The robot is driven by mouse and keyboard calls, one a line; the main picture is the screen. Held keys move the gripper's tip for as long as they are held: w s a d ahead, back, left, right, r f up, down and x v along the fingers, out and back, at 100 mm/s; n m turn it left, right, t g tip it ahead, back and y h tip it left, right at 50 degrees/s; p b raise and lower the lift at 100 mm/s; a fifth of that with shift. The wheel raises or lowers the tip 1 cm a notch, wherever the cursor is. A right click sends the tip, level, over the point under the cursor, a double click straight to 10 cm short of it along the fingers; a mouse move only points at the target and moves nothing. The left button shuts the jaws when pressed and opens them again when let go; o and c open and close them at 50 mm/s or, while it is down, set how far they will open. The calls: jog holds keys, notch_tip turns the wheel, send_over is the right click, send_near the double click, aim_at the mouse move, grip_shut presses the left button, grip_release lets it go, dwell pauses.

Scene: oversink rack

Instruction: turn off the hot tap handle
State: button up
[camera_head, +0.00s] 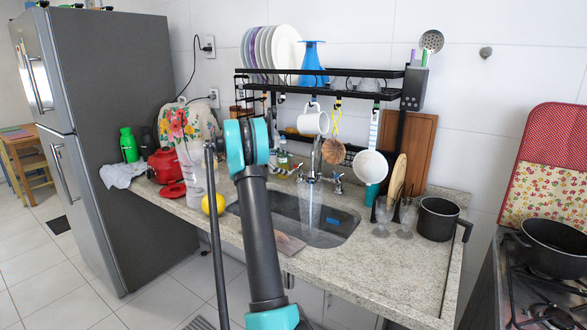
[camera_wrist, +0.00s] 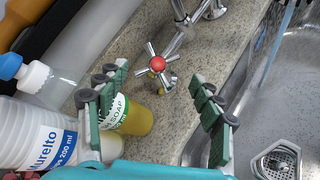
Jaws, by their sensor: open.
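The hot tap handle (camera_wrist: 158,63) is a chrome cross with a red centre, in the upper middle of the wrist view. My gripper (camera_wrist: 157,92) is open, with its green-padded fingers spread to either side below the handle. Nothing is between the pads, and I cannot tell whether a finger touches anything. In the head view my arm hides the gripper. The faucet (camera_head: 316,160) stands behind the sink, and water (camera_head: 310,207) runs from it into the basin. A second cross handle (camera_head: 338,181) is right of the spout.
A soap bottle (camera_wrist: 128,116) and a white bottle (camera_wrist: 38,130) crowd the left finger. The steel sink (camera_wrist: 270,105) lies to the right. Mugs and utensils hang from the black rack (camera_head: 330,73) over the sink. Glasses (camera_head: 407,215) and a dark pot (camera_head: 437,218) stand right of the basin.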

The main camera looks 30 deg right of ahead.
aim_at(296, 166)
jog(key=shift+v, duration=0.95)
jog(key=shift+o, duration=1.4)
jog(key=shift+r, duration=0.1)
jog(key=s+a+r+n+t+y, duration=0.1)
jog(key=r+n, duration=0.1)
jog(key=n, duration=0.1)
jog(key=s+a+r+n+t, duration=0.2)
jog(key=r, duration=0.1)
jog(key=s+a+r+n+t+y, duration=0.1)
jog(key=a+r+n+t, duration=0.1)
jog(key=r+n, duration=0.1)
jog(key=shift+s+n+y, duration=0.3)
jog(key=shift+s, duration=0.05)
jog(key=shift+n+t, duration=0.4)
jog(key=x, duration=1.6)
jog(key=shift+s+f, duration=0.1)
jog(key=shift+f, duration=0.25)
jog(key=shift+c, duration=0.5)
